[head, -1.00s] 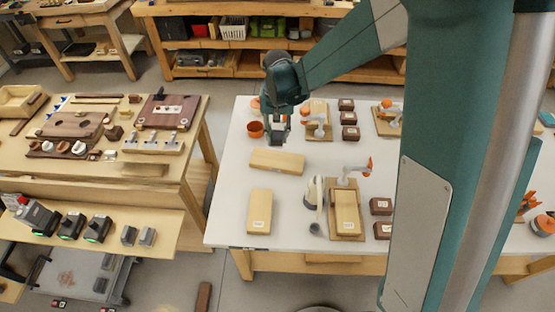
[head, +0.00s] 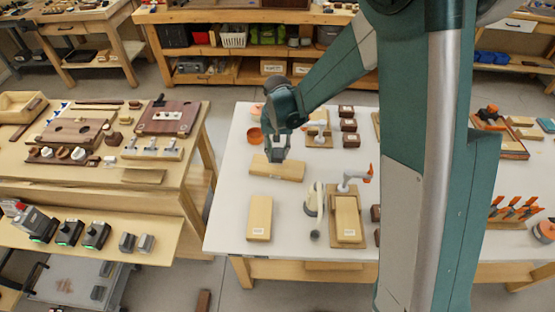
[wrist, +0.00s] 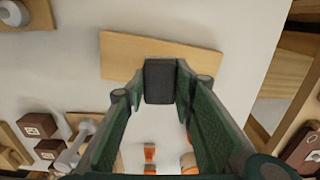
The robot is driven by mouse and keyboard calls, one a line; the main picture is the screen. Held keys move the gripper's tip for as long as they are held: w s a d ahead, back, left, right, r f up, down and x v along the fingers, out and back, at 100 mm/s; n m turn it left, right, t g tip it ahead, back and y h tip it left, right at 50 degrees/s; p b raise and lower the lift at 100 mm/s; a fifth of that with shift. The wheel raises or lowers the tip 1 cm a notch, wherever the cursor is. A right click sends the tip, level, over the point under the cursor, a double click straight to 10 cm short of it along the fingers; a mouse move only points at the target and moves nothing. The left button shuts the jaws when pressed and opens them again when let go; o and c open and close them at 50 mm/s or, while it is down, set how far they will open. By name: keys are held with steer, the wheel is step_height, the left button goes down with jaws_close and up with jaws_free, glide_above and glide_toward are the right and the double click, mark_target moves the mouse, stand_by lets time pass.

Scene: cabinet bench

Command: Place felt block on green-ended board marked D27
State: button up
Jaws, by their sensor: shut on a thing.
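My gripper (head: 278,155) is shut on a dark grey block, the felt block (wrist: 160,81), seen between the fingertips in the wrist view. In the head view the gripper is over a pale wooden board (head: 277,169), which also shows behind the block in the wrist view (wrist: 190,58). Whether the block touches it is unclear. A second board (head: 259,218) with a small white label lies nearer the front edge. A third labelled board (head: 347,212) lies on a clamp base to the right. No green end or readable D27 shows.
An orange cup (head: 255,135) stands left of my gripper. Small dark boxes (head: 349,125) sit farther back. The white table's (head: 222,215) front-left corner is bare.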

mark_target(277, 159)
steer(key=shift+f, duration=1.9)
steer(key=shift+f+b, duration=0.15)
steer(key=shift+b, duration=0.25)
steer(key=o, duration=0.9)
step_height(277, 159, up, 12)
steer(key=shift+r+p, duration=0.2)
steer(key=shift+p, duration=0.6)
